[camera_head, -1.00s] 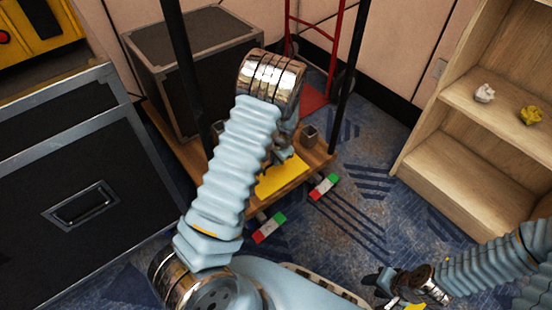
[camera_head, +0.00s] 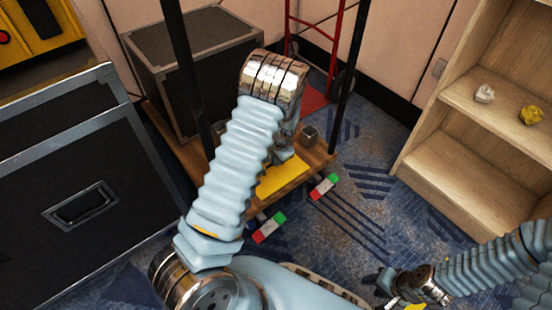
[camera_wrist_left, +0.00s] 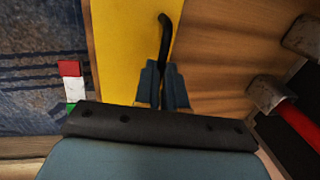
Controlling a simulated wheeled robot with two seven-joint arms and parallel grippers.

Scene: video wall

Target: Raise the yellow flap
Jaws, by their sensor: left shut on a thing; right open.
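The yellow flap (camera_head: 283,179) lies on the wooden platform in the head view and looks about flat. It fills the upper middle of the left wrist view (camera_wrist_left: 122,55). A thin black bent handle (camera_wrist_left: 165,32) stands at its edge. My left gripper (camera_wrist_left: 166,80) is shut on this handle, its two fingers close on either side of it. In the head view my left arm hides part of the flap and most of that gripper. My right gripper (camera_head: 385,283) is open and empty at the lower right, away from the flap.
The platform (camera_head: 317,155) carries metal blocks (camera_head: 309,135) and black posts (camera_head: 346,90). Red-white-green blocks (camera_head: 324,186) lie beside it on the blue carpet. A wooden shelf (camera_head: 455,175) stands right and a black case (camera_head: 70,180) left.

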